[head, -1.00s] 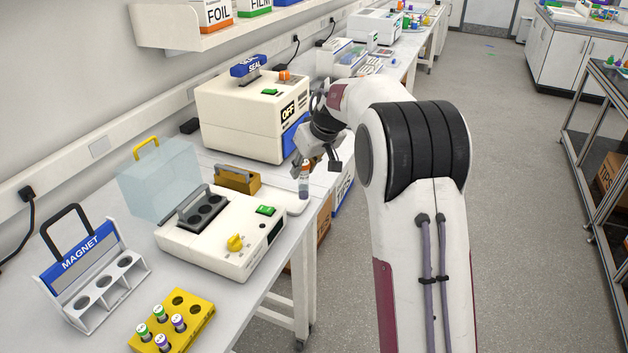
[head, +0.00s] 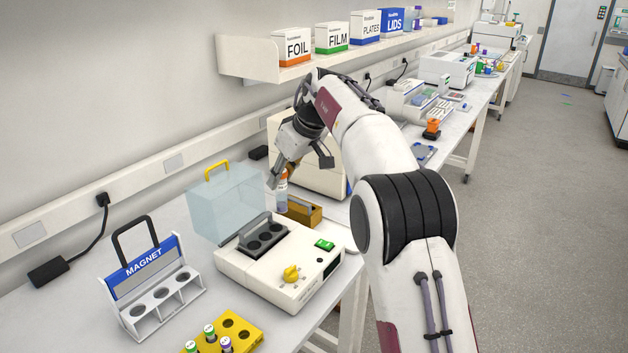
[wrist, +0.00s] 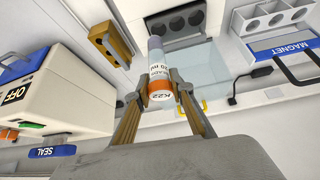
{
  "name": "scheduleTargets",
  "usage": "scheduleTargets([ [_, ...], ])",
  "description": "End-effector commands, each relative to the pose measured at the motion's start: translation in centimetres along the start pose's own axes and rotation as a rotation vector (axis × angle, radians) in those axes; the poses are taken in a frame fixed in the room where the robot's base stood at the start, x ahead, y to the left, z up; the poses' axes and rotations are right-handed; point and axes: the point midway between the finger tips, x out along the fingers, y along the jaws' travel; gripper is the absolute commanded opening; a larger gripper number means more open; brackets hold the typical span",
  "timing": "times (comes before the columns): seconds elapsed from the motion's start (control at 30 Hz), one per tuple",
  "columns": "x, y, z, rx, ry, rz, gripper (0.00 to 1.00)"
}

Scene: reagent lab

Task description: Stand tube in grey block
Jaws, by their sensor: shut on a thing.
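My gripper (head: 279,177) is shut on a tube (head: 282,198) with an orange cap and a grey lower part. The tube hangs about upright in the head view, near the mustard block and behind the white instrument. The dark grey block (head: 264,238) with several round wells and a bar handle is set in the white instrument's top. It also shows in the wrist view (wrist: 172,20), apart from the tube. Its visible wells look empty.
The mustard block (head: 303,212) stands behind the white instrument (head: 300,262). A clear cover (head: 228,200) with a yellow handle stands left of the grey block. The magnet rack (head: 152,290) and a yellow tube rack (head: 245,335) are nearer. A cream sealer (head: 318,172) stands behind.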

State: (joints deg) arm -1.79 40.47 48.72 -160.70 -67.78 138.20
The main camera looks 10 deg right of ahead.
Motion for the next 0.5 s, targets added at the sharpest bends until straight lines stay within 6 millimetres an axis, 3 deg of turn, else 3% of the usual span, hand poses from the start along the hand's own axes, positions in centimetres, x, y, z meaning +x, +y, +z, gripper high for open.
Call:
scheduleTargets([
  [0.2, -0.5, -4.1, -1.7, -0.043, 0.0, -0.024, 0.14],
  [0.5, -0.8, -5.3, -2.0, -0.045, -0.001, -0.026, 0.14],
])
